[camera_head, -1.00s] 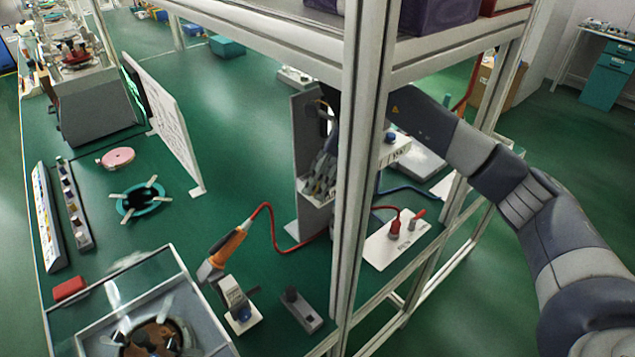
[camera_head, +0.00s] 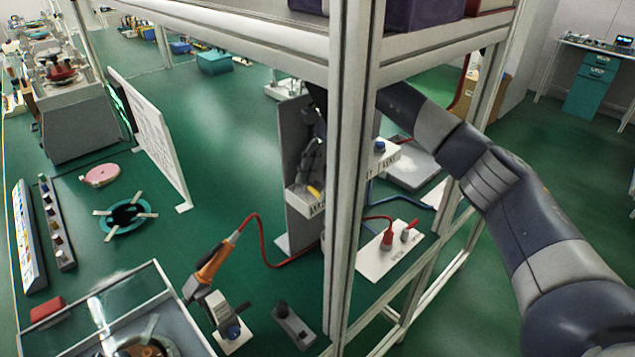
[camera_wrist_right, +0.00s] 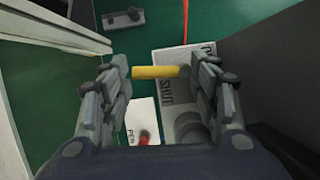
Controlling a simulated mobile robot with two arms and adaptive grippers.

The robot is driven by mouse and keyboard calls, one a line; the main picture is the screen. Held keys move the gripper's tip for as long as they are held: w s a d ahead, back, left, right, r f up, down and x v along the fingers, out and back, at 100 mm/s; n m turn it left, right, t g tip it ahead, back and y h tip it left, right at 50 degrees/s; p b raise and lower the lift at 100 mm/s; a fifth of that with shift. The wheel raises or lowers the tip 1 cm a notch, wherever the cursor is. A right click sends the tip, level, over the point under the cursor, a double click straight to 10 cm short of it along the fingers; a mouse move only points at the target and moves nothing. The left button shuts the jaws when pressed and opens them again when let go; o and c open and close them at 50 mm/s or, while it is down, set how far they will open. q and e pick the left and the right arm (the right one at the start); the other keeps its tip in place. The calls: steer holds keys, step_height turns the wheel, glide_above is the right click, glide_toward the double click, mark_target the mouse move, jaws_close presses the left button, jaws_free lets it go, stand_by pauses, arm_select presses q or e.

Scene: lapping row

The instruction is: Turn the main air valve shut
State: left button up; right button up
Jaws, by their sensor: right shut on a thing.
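The yellow valve handle (camera_wrist_right: 155,72) lies crosswise between the fingers of my right gripper (camera_wrist_right: 160,78) in the right wrist view. The gripper is shut on it. Below it is a pale valve plate (camera_wrist_right: 172,95) lettered SHUT; the valve body is mostly hidden. In the head view my right gripper (camera_head: 313,165) is partly hidden behind the rack post. A bit of the yellow handle (camera_head: 314,191) shows just under its fingers, above the labelled plate. My left gripper is not in view.
A metal rack post (camera_head: 350,180) stands close to my right arm, with a shelf (camera_head: 430,45) above. A grey upright panel (camera_head: 291,170) stands left of the gripper. A white plate with red connectors (camera_head: 389,252) and a red hose (camera_head: 262,240) are nearby.

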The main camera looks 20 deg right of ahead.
steer(key=shift+s+d+f+n+g, duration=0.15)
steer(key=shift+f+n+g, duration=0.2)
steer(key=shift+n, duration=0.25)
steer(key=o, duration=1.2)
steer(key=shift+r, duration=0.1)
steer(key=shift+c, duration=0.2)
steer(key=shift+r, duration=0.15)
steer(key=shift+w+r, duration=0.25)
steer(key=shift+w, duration=0.05)
